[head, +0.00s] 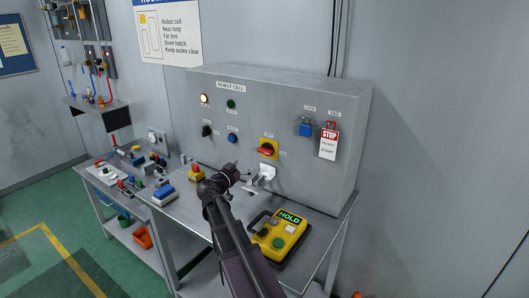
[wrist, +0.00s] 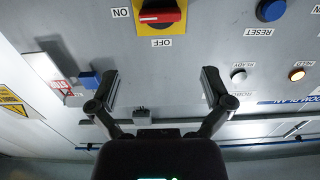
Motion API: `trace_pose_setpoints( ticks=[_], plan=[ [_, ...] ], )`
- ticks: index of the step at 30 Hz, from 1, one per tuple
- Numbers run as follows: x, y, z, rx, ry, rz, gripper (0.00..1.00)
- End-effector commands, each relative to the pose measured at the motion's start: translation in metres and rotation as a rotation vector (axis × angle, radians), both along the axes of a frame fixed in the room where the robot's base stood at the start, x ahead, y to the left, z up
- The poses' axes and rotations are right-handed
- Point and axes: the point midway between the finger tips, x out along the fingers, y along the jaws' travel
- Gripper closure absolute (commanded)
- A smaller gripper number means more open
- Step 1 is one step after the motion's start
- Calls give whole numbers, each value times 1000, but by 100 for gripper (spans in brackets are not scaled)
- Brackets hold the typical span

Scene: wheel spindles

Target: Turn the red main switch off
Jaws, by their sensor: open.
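The main switch is a red handle (head: 265,151) on a yellow plate (head: 272,144), on the front of the grey robot cell cabinet. In the wrist view, which looks upside down, the red handle (wrist: 161,16) lies level at the top edge, in line with the ON label (wrist: 121,12); the OFF label (wrist: 162,43) is on another side. My gripper (wrist: 160,80) is open and empty, its two dark fingers spread wide. The switch lies ahead between the lines of the fingers, with no contact visible. In the head view my gripper (head: 238,174) is in front of the cabinet, below and left of the switch.
A blue padlock (head: 305,127) and a STOP tag (head: 328,142) hang right of the switch. A blue reset button (head: 233,138) is left of it. A yellow HOLD pendant (head: 279,236) and a red-topped yellow button box (head: 196,173) stand on the bench (head: 325,217).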

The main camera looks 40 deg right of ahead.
Motion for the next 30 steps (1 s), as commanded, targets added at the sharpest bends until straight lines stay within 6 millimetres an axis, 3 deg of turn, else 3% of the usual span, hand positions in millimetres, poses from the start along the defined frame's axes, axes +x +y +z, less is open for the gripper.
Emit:
trace_pose_setpoints(
  ticks=[11,30],
  plan=[
    [8,-20,0,1,1,-1,0],
    [40,-108,0,1,1,-2,0]
  ],
)
